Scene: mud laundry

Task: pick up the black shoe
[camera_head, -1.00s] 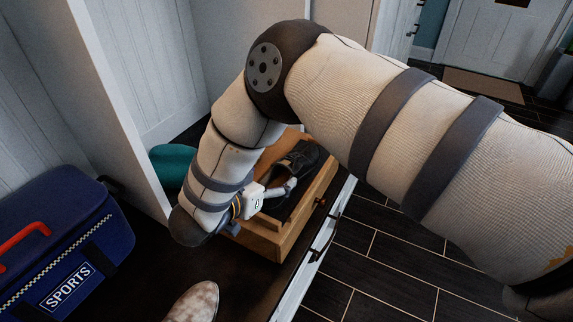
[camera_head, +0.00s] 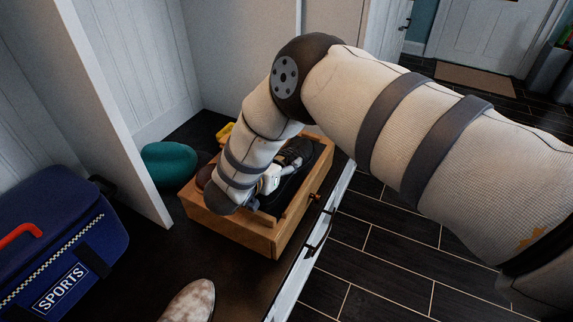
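The black shoe (camera_head: 298,153) lies in a wooden box (camera_head: 237,233) on the dark floor of the cubby. Its upper part shows beyond my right gripper; the rest is partly hidden. My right gripper (camera_head: 291,171) is over the box, close against the shoe, with one pale finger visible. The forearm and wrist hide the other finger, so I cannot tell whether it is open or shut, or whether it touches the shoe. My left gripper is not in view.
A blue sports bag (camera_head: 60,245) stands at the left. A teal rounded item (camera_head: 168,164) sits beside the box. A yellow item (camera_head: 225,131) shows at the box's far side. A spotted shoe (camera_head: 190,302) is at the front. Open dark floor (camera_head: 400,265) lies right.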

